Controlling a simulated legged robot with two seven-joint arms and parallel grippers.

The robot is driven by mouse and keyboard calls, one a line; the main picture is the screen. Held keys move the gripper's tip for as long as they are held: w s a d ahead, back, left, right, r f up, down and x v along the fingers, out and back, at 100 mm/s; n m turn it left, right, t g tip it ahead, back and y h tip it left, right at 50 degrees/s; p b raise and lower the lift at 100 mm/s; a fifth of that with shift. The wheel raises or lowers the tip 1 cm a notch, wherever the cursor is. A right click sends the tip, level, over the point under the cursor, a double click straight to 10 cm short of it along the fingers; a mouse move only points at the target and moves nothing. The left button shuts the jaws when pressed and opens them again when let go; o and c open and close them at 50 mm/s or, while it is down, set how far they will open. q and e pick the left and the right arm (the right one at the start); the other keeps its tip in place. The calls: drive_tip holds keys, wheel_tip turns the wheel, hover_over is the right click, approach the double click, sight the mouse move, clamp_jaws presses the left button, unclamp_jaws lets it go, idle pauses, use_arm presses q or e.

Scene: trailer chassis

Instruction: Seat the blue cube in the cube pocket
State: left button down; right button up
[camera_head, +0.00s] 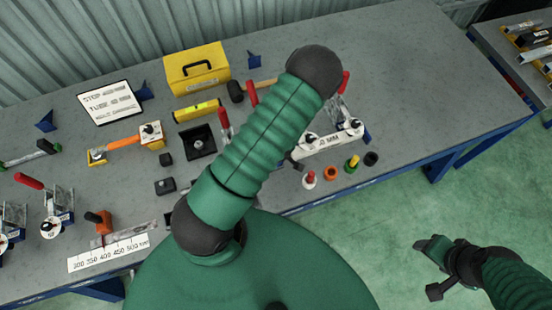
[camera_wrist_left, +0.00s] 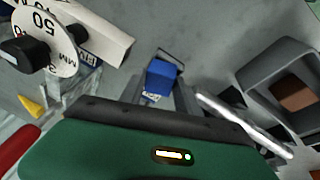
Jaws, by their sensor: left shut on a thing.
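The blue cube (camera_wrist_left: 162,75) shows in the left wrist view, just beyond the dark front edge of my left gripper (camera_wrist_left: 163,92). That gripper is shut on the cube, with grey finger parts around it. In the head view my left arm hides the gripper and the cube. I cannot make out the cube pocket for sure. My right gripper (camera_head: 436,262) is at the lower right of the head view, over the floor and off the table; its jaws are not clear.
A white dial (camera_wrist_left: 45,28) marked 50 stands near on the left; a grey open frame (camera_wrist_left: 247,70) with a brown block stands right. On the table (camera_head: 395,85) are a yellow toolbox (camera_head: 197,72), a black tray (camera_head: 185,140) and several clamps. The table's back right is clear.

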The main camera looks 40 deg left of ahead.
use_arm(q)
drive_tip(key=shift+r, duration=0.7)
drive_tip(key=shift+s+d+r+b, duration=0.2)
drive_tip(key=shift+r+b, duration=0.15)
drive_tip(key=shift+r, duration=0.05)
drive_tip(key=shift+s+d+r+b, duration=0.15)
drive_tip(key=shift+r+b, duration=0.15)
drive_tip(key=shift+r, duration=0.1)
drive_tip(key=s+d+r+p, duration=0.2)
drive_tip(key=s+d+p, duration=0.5)
drive_tip(key=s+d, duration=0.3)
drive_tip(key=w+a+m, duration=0.1)
drive_tip(key=w+a, duration=0.2)
drive_tip(key=w+a+r+m, duration=0.1)
drive_tip(key=w+a, duration=0.3)
drive_tip(key=w+a+m, duration=0.2)
drive_tip(key=w+a, duration=0.2)
drive_tip(key=shift+a+r+t, duration=0.2)
drive_tip(key=shift+r+t, duration=0.1)
drive_tip(key=shift+t, duration=0.1)
drive_tip(key=shift+s+a, duration=0.1)
drive_tip(key=shift+a, duration=0.1)
drive_tip(key=shift+d, duration=0.15)
